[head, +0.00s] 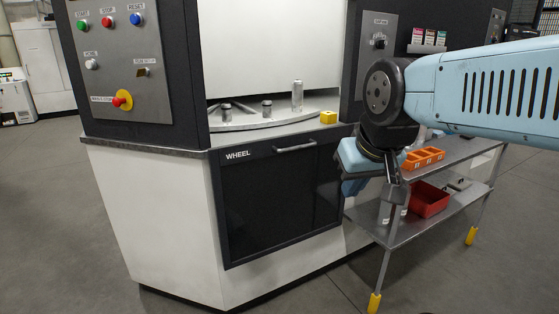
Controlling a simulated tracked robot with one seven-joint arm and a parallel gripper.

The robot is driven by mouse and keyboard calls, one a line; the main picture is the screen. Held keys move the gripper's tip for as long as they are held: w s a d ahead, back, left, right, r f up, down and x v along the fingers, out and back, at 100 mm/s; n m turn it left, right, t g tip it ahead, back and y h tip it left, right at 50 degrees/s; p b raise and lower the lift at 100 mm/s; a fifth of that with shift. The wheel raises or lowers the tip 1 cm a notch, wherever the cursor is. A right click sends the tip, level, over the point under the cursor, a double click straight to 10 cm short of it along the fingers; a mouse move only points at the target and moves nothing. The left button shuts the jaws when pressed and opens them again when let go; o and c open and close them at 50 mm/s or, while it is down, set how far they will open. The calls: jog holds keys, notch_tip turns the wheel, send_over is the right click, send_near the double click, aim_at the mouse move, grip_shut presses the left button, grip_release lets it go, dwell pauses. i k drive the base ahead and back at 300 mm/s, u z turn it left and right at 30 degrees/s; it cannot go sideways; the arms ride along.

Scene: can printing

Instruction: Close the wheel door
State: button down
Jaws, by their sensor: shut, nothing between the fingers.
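The wheel door (268,205) is a dark panel with a white WHEEL label at its upper left, on the front of the white machine. It looks flush with the front, but I cannot tell whether it is fully closed. Its bar handle (296,146) runs along the top edge. Above it, a wide opening shows part of a pale round wheel (275,121) with a silver can (297,95) standing upright on it. My gripper (392,211) points down to the right of the door, apart from the handle. It is shut and empty.
A metal shelf cart (400,233) stands at the right, behind my gripper, with an orange tray (424,159) and a red bin (429,200). A yellow block (328,117) sits by the opening. A button panel (117,60) is at upper left. The floor in front is clear.

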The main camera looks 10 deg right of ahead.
aim_at(271, 194)
jog(key=u, duration=0.05)
jog(key=i, duration=0.95)
jog(key=z, duration=0.1)
